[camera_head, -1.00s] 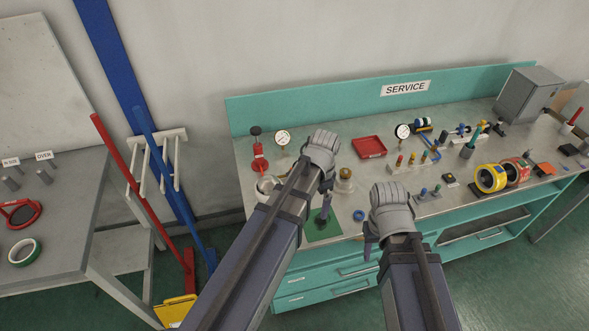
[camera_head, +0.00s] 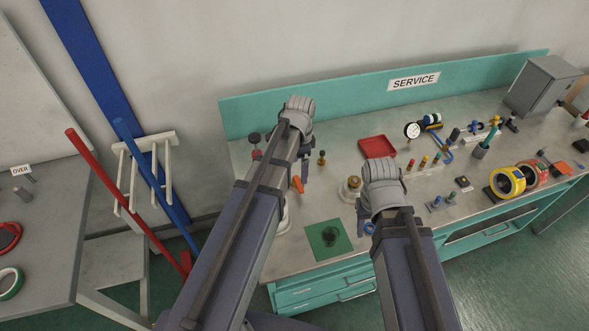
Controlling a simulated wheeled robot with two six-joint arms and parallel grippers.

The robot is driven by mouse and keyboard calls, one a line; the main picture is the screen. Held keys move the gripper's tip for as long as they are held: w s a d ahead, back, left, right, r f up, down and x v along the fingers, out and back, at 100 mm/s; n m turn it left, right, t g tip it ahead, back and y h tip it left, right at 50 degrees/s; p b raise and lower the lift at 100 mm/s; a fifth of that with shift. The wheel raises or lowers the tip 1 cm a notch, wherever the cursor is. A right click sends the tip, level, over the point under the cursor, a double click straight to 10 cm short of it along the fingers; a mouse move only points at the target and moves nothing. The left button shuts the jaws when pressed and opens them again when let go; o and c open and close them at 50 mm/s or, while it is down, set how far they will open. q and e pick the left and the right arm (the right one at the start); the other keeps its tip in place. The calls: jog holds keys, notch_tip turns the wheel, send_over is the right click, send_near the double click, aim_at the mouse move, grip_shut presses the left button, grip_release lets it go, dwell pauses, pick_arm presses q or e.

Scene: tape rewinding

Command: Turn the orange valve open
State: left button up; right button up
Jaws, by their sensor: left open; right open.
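A small orange handle (camera_head: 297,184), likely the orange valve, shows just right of my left forearm on the left part of the bench. The arm hides most of what it sits on. My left gripper (camera_head: 304,168) is over the bench just above this handle in the picture; its fingers are mostly hidden behind the wrist, and I cannot tell whether they touch it. It is open. My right gripper (camera_head: 362,214) is open over the bench's front edge, beside a blue ring, and holds nothing that I can see.
A green mat (camera_head: 327,239) lies at the front edge, and a brass-topped piece (camera_head: 351,188) stands between the arms. Behind are a red tray (camera_head: 377,147) and a gauge (camera_head: 412,130). Yellow tape (camera_head: 507,182) and a grey box (camera_head: 540,86) are to the right.

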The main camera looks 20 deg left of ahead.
aim_at(299, 184)
pick_arm(q)
jog(key=shift+w+a, duration=0.15)
jog(key=shift+w, duration=0.1)
pick_arm(e)
jog(key=shift+w+a, duration=0.2)
jog(key=shift+w, duration=0.05)
pick_arm(q)
notch_tip(299, 184, down, 8)
jog(key=b, duration=0.8)
jog(key=shift+r, duration=0.15)
pick_arm(e)
notch_tip(299, 184, down, 8)
jog(key=shift+r, duration=0.1)
pick_arm(q)
jog(key=shift+c, duration=0.2)
jog(key=c, duration=1)
jog(key=shift+o, duration=0.2)
